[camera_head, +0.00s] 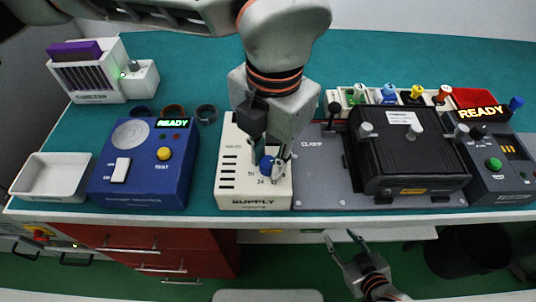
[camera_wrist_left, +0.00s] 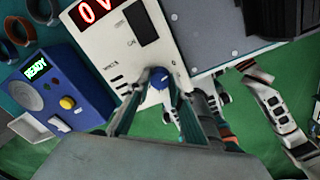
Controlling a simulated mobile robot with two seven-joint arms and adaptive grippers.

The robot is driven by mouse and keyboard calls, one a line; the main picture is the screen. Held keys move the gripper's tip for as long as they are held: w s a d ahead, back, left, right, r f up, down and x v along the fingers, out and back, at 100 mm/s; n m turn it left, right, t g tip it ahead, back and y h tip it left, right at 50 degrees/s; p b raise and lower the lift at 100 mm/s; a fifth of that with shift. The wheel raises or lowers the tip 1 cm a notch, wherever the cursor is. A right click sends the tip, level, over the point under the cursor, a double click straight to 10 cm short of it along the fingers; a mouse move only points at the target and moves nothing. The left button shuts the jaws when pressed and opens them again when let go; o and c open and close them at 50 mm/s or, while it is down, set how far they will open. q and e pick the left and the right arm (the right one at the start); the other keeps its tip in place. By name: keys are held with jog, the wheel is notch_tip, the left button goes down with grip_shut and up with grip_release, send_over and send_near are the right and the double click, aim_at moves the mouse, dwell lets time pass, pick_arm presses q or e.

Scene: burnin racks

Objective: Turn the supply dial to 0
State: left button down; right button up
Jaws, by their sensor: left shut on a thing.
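The cream supply box (camera_head: 228,190), labelled SUPPLY, stands near the front edge of the teal bench. Its blue dial (camera_head: 267,166) is on the front right of its top face, near a printed 24. My left gripper (camera_head: 262,160) reaches down from above and is shut on the dial. In the left wrist view the dial (camera_wrist_left: 158,77) sits between the fingertips (camera_wrist_left: 157,90), with a white mark on it. The red display (camera_wrist_left: 94,10) there shows 0 V; the arm hides it in the head view. My right gripper (camera_head: 345,242) is open and empty beyond the bench's front edge.
A blue tester (camera_head: 110,187) with a yellow button and a READY display stands left of the supply. Right are a grey CLAMP plate (camera_head: 313,190), a black box (camera_head: 405,155) and another READY unit (camera_head: 505,185). A white tray (camera_head: 50,170) lies far left.

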pick_arm(q)
jog(key=shift+r+n, duration=0.1)
jog(key=shift+n, duration=0.4)
jog(key=c, duration=1.8)
grip_release()
jog(key=r, duration=1.2)
jog(key=shift+s+d, duration=0.15)
jog(key=shift+d, duration=0.1)
jog(key=shift+f, duration=0.1)
